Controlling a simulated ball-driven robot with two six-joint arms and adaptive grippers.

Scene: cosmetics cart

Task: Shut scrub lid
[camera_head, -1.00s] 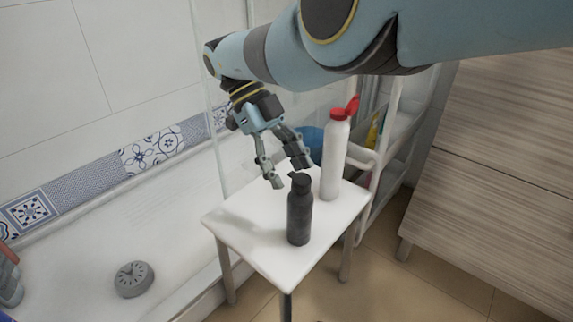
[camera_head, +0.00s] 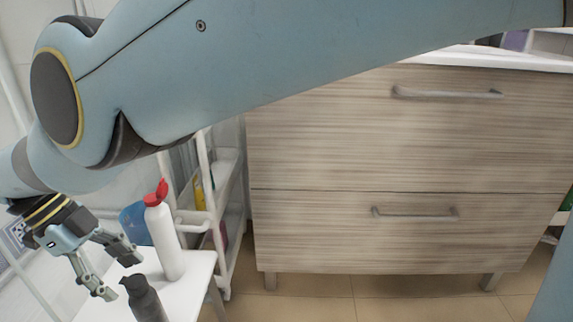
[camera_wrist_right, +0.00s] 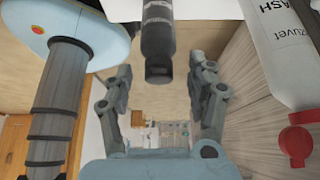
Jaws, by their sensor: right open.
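A dark bottle (camera_head: 147,302) stands upright on a small white table, cut off by the lower picture edge; a small flap juts left from its cap. A white bottle (camera_head: 165,242) with a red cap stands behind it; its red lid is tipped up, open. I cannot tell from the labels which is the scrub. My right gripper (camera_head: 120,277) is open and empty, just left of the dark bottle's top. In the right wrist view the dark bottle (camera_wrist_right: 158,40) lies ahead, between the open fingers' directions; the white bottle (camera_wrist_right: 282,55) is at the right. My left gripper is not in view.
The white table (camera_head: 195,283) has little free room around the bottles. A white shelf rack (camera_head: 228,185) stands behind it, with a blue object (camera_head: 135,222) at the back. A wood-grain drawer cabinet (camera_head: 400,150) fills the right. Tiled floor (camera_head: 320,297) is clear in front.

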